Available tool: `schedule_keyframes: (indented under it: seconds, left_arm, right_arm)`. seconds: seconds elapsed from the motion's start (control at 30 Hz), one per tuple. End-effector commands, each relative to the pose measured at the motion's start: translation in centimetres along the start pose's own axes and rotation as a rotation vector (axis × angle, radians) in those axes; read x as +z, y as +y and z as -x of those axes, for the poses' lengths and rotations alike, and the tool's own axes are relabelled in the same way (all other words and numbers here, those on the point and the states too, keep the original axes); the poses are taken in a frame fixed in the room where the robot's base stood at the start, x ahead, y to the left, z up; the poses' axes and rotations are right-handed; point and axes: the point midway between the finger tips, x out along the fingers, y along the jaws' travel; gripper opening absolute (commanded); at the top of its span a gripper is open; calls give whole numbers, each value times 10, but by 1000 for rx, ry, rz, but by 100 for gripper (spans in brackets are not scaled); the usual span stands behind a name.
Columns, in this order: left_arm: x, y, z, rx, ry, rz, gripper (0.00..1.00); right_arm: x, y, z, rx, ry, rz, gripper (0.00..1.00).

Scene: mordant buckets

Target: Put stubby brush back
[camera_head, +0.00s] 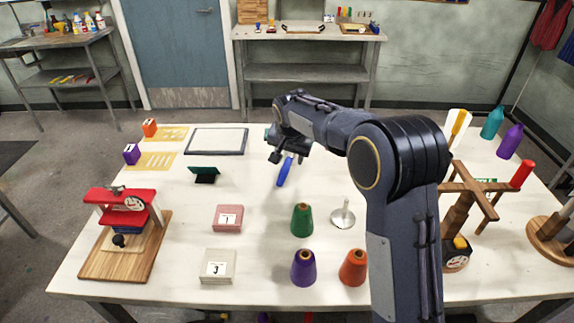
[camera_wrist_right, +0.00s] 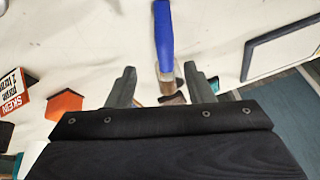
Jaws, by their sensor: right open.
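The stubby brush (camera_head: 285,172) has a blue handle and lies or stands over the far middle of the white table. In the right wrist view the brush (camera_wrist_right: 163,35) shows its blue handle, metal ferrule and dark bristle end. My right gripper (camera_head: 287,151) is above the table at the brush's far end. In the wrist view its fingers (camera_wrist_right: 158,78) are apart, with the brush's ferrule end between them in the picture. I cannot tell whether they touch it. My left gripper is not in view.
A dark-framed board (camera_head: 217,141) and a dark green stand (camera_head: 204,173) are to the left. Green (camera_head: 302,219), purple (camera_head: 303,267) and orange (camera_head: 353,267) cones stand nearer. A wooden cross-armed winder (camera_head: 466,190) is right, a red press (camera_head: 122,210) left.

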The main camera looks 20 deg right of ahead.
Motion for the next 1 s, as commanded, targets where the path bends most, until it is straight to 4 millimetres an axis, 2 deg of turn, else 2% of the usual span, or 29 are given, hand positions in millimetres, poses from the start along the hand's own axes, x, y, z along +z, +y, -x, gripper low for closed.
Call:
schedule_keyframes:
  seconds: [0.1,0.37,0.6,0.73,0.93,1.0]
  left_arm:
    - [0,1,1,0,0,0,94]
    - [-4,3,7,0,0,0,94]
    - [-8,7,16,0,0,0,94]
    - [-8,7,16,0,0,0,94]
    - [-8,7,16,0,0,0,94]
    - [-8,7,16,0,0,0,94]
  right_arm:
    - [-2,-8,-12,12,13,0,47]
    - [-2,-8,-40,12,12,0,47]
    - [-2,-8,-76,11,12,0,47]
    - [-1,-9,-84,10,13,0,47]
    - [-1,-9,-84,9,13,0,47]
    - [-1,-8,-84,9,13,0,38]
